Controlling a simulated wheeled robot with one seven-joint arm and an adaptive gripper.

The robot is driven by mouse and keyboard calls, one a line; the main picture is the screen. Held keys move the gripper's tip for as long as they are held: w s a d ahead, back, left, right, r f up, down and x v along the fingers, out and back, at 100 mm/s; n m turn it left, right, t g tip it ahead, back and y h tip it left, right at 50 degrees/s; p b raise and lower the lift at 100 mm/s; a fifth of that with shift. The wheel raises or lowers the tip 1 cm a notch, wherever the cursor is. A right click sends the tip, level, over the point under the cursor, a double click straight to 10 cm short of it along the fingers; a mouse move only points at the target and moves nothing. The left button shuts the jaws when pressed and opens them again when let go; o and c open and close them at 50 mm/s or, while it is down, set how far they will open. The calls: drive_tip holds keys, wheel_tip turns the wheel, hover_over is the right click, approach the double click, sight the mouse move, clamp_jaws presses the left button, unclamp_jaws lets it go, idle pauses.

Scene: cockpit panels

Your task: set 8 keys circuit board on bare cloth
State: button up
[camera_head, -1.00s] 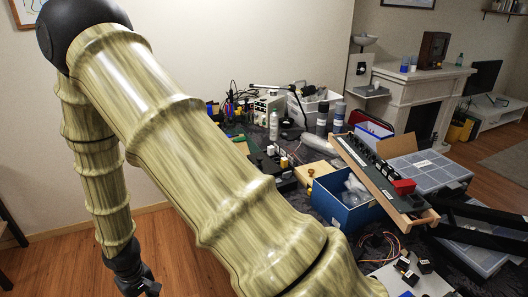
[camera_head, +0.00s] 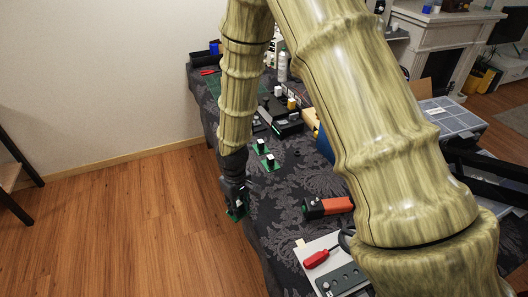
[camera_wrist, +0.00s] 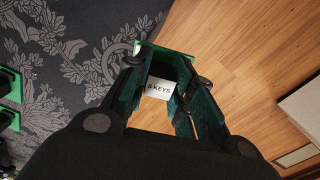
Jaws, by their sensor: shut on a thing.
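The 8 keys circuit board (camera_wrist: 158,89) is a green board with a dark block and a white label reading "8 KEYS". My gripper (camera_wrist: 160,80) is shut on it, one finger on each side. In the head view my gripper (camera_head: 236,208) hangs down at the cloth's left edge, and a small green part of the board (camera_head: 238,216) shows there. The dark floral cloth (camera_head: 295,195) covers the table. In the wrist view the cloth (camera_wrist: 60,65) lies left of the board and wood floor shows beneath and to its right. Contact with the cloth cannot be told.
Two similar green boards (camera_head: 270,162) stand on the cloth farther back. A red-orange and black tool (camera_head: 328,207) and a white plate with a red screwdriver (camera_head: 316,258) lie at the front. Bare cloth shows between them. Dark boxes (camera_head: 280,120) stand behind.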

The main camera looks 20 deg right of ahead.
drive_tip(key=n+b, duration=0.1)
drive_tip(key=n, duration=0.1)
drive_tip(key=w+r+n+b, duration=0.1)
drive_tip(key=n, duration=0.1)
drive_tip(key=n+b, duration=0.1)
drive_tip(key=n, duration=0.2)
drive_tip(key=shift+w+a+r, duration=0.15)
drive_tip(key=shift+w+a, duration=0.1)
drive_tip(key=shift+a, duration=0.1)
drive_tip(key=n, duration=0.1)
drive_tip(key=n+b, duration=0.1)
drive_tip(key=n, duration=0.1)
drive_tip(key=r+n+b, duration=0.1)
drive_tip(key=shift+w+a+r, duration=0.1)
drive_tip(key=shift+w+a, duration=0.1)
drive_tip(key=shift+w, duration=0.15)
drive_tip(key=n, duration=0.2)
drive_tip(key=shift+w+r+n+b, duration=0.1)
drive_tip(key=shift+r+n+b, duration=0.2)
drive_tip(key=shift+r+b, duration=0.05)
drive_tip(key=shift+r, duration=0.1)
drive_tip(key=p, duration=0.3)
hover_over(271, 189)
drive_tip(key=shift+a+f, duration=0.15)
drive_tip(key=shift+f, duration=2.35)
drive_tip(key=shift+f, duration=0.15)
